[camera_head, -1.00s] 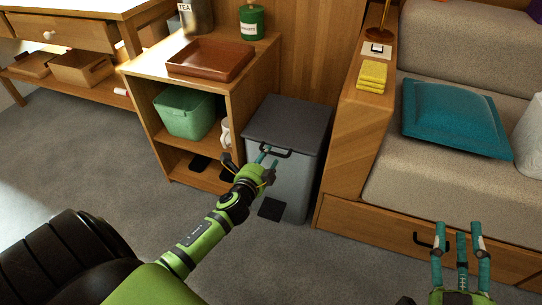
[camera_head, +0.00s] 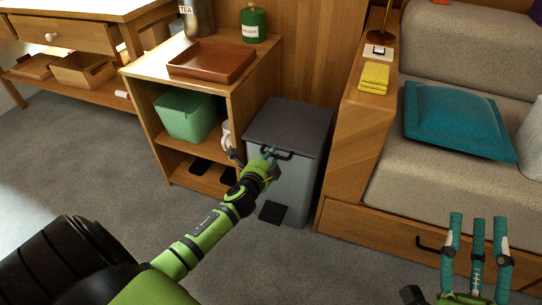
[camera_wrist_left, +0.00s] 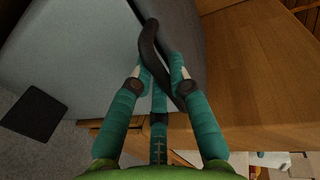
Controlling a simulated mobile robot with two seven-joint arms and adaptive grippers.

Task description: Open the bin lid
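The bin (camera_head: 297,188) is a grey box standing between the wooden shelf and the sofa's wooden side. Its dark grey lid (camera_head: 290,119) lies flat and closed on top. A black bar handle (camera_head: 287,155) sits at the lid's front edge. My left gripper (camera_head: 269,153) is at the left part of this handle. In the left wrist view the teal fingers (camera_wrist_left: 161,70) are closed in on the black handle (camera_wrist_left: 150,38), which runs between the fingertips. My right gripper (camera_head: 476,222) is open and empty in front of the sofa drawer, with its fingers pointing up.
A black pedal (camera_head: 272,212) is at the bin's foot. The sofa base (camera_head: 385,228) stands to the right. Carpet in front is clear.

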